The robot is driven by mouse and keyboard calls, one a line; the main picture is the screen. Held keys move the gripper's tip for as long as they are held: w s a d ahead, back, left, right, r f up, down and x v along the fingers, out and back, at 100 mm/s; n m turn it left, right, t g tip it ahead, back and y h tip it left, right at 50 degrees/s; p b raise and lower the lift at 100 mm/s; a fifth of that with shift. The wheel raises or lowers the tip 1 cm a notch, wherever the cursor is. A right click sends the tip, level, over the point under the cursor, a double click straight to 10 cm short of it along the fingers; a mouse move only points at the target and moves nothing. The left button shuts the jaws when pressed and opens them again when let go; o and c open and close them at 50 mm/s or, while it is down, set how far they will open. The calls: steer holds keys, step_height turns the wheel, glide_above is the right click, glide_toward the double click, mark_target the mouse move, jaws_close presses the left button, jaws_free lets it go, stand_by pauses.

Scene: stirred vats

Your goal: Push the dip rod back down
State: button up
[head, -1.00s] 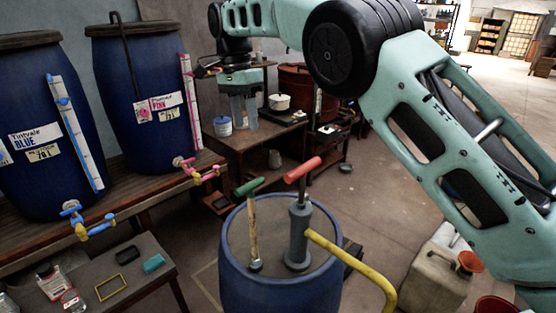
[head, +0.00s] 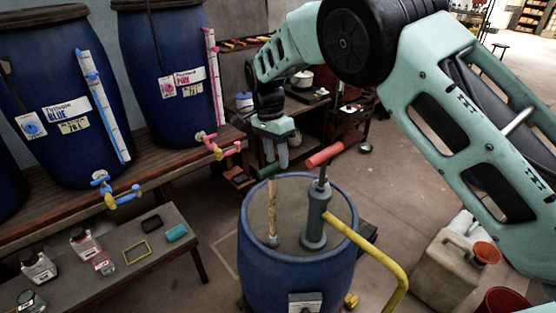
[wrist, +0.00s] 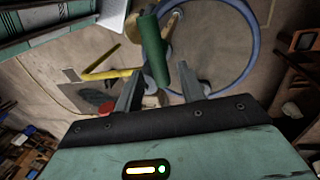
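The dip rod (head: 272,212) has a green T-handle (head: 265,172) and a yellowish shaft standing up out of the lid of a blue drum (head: 300,270). The shaft is nearly upright, and its lower end is hidden inside the drum. My gripper (head: 276,160) hangs close by the green handle with its fingers pointing down. In the wrist view the green handle (wrist: 155,52) shows beyond and between my two parted fingers (wrist: 163,88). I cannot tell whether they touch it. Nothing is gripped.
A grey pump (head: 315,215) with a red handle (head: 324,154) and a yellow spout (head: 370,250) stands right of the rod. Blue vats (head: 65,100) stand on a bench at left. A low table (head: 140,275) holds bottles. A beige jerrycan (head: 445,265) stands at right.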

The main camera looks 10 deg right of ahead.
mark_target(278, 165)
steer(key=shift+s+d+f+p, duration=0.1)
steer(key=shift+s+f+p, duration=0.05)
steer(key=shift+f, duration=0.6)
steer(key=shift+s+d+f+p, duration=0.1)
steer(key=shift+f+p, duration=0.05)
steer(key=shift+f, duration=0.6)
jaws_close()
step_height(278, 165, down, 26)
steer(key=b, duration=1.5)
jaws_free()
steer(key=shift+f, duration=0.15)
steer(key=w+r+b, duration=0.1)
steer(key=r, duration=0.4)
steer(key=w+a+r+b, duration=0.1)
steer(key=r, duration=0.5)
steer(key=a+r+b, duration=0.1)
steer(key=r, duration=0.5)
steer(key=shift+w+r, duration=0.15)
steer(key=shift+w, duration=0.25)
